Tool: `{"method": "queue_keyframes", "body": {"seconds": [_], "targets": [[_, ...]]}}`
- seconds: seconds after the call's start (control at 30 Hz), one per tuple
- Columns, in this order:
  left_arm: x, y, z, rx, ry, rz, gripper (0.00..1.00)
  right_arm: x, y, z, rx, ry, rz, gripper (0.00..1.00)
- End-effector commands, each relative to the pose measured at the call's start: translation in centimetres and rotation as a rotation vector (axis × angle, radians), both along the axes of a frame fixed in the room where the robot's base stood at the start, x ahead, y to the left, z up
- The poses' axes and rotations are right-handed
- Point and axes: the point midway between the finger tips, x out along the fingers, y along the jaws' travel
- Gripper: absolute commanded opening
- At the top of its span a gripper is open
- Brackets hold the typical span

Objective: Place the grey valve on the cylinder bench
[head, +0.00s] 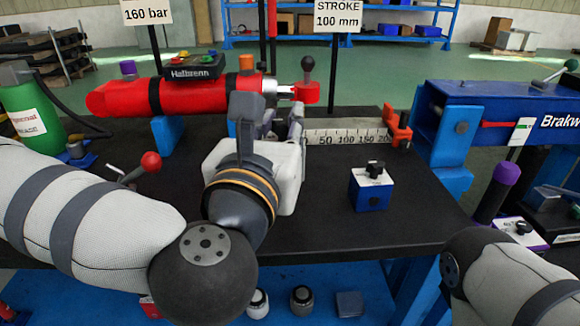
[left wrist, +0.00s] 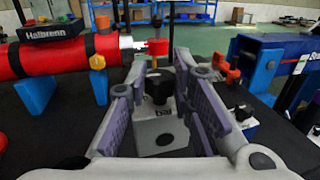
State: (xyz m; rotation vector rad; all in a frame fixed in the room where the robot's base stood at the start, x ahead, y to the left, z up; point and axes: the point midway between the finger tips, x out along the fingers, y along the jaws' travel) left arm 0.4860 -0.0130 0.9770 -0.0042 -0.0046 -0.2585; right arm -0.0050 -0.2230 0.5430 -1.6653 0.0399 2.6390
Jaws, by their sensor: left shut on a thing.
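A grey valve (left wrist: 158,133) with a black knob sits between the fingers of my left gripper (left wrist: 163,105) in the left wrist view. The gripper is shut on it. In the head view, my left gripper (head: 268,118) is over the black-topped cylinder bench (head: 335,230), in front of the red cylinder (head: 205,97), and its body hides most or all of the valve. I cannot tell whether the valve touches the bench. A blue valve block (head: 370,188) with a black knob stands upright to the right. My right gripper is out of view; only part of my right arm shows.
A stroke scale (head: 345,137) runs along the bench to an orange stop (head: 397,127). A red-knobbed lever (head: 150,162) is at left beside a green bottle (head: 32,115). A blue-framed press (head: 470,125) stands right. The bench's front right is clear.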

Motion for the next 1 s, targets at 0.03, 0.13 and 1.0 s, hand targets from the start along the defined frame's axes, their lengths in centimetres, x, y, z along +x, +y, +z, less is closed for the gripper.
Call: {"method": "queue_keyframes", "body": {"seconds": [0.03, 0.13, 1.0], "targets": [[0.8, -0.3, -1.4, 0.002, 0.005, 0.001, 0.00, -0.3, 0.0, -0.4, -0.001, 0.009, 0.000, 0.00], [2.1, -0.8, -3.0, 0.001, 0.003, -0.001, 0.00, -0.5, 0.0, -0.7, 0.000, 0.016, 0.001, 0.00], [4.0, -1.5, -8.9, 0.002, 0.005, -0.002, 0.30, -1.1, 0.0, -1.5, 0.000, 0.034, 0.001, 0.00]]}}
